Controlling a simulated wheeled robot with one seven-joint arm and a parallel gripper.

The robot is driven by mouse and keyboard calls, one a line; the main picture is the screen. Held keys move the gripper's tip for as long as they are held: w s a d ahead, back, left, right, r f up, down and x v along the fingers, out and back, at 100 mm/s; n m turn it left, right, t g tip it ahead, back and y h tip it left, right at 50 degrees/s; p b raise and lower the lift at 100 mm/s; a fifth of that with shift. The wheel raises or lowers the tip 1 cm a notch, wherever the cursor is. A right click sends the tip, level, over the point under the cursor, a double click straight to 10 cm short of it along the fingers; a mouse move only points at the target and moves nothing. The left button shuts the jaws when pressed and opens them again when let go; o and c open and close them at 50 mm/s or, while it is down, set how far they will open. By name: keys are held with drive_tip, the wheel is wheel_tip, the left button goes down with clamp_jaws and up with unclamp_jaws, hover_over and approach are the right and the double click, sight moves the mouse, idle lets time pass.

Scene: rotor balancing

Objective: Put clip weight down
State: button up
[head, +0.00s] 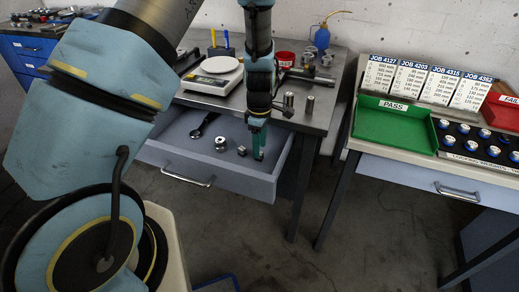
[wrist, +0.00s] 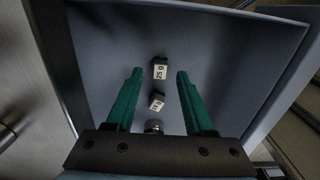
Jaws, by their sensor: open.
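My gripper (head: 258,153) reaches down into the open grey drawer (head: 180,160) under the bench. In the wrist view its green fingers (wrist: 160,74) are spread apart and hold nothing. A small clip weight marked 25 g (wrist: 160,69) lies on the drawer floor, seen between the fingertips and apart from both. A second small labelled weight (wrist: 157,102) lies closer to the palm; its number is hard to read. In the head view one small block (head: 242,150) shows left of my gripper. The fingers partly hide the drawer floor beside them.
A silver round piece (head: 221,144) and a black tool (head: 203,125) lie in the drawer. A white scale (head: 213,80) and metal cylinders (head: 309,104) stand on the bench above. A side table at right holds a green PASS tray (head: 392,120) and a red FAIL bin (head: 503,112).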

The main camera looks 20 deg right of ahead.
wheel_tip(320, 180, up, 10)
drive_tip(key=b, duration=0.1)
drive_tip(key=s+a+r+m, duration=0.1)
drive_tip(key=a+r+m, duration=0.2)
drive_tip(key=a, duration=0.7)
drive_tip(key=s+a+r+m+t, duration=0.1)
drive_tip(key=a+m, duration=0.3)
drive_tip(key=a, duration=0.6)
drive_tip(key=s+a+r+m, duration=0.2)
drive_tip(key=a+r+m, duration=0.1)
drive_tip(key=a, duration=0.7)
drive_tip(key=shift+a+r+m+t, duration=0.15)
drive_tip(key=shift+r+m+t, duration=0.15)
drive_tip(key=shift+r, duration=0.5)
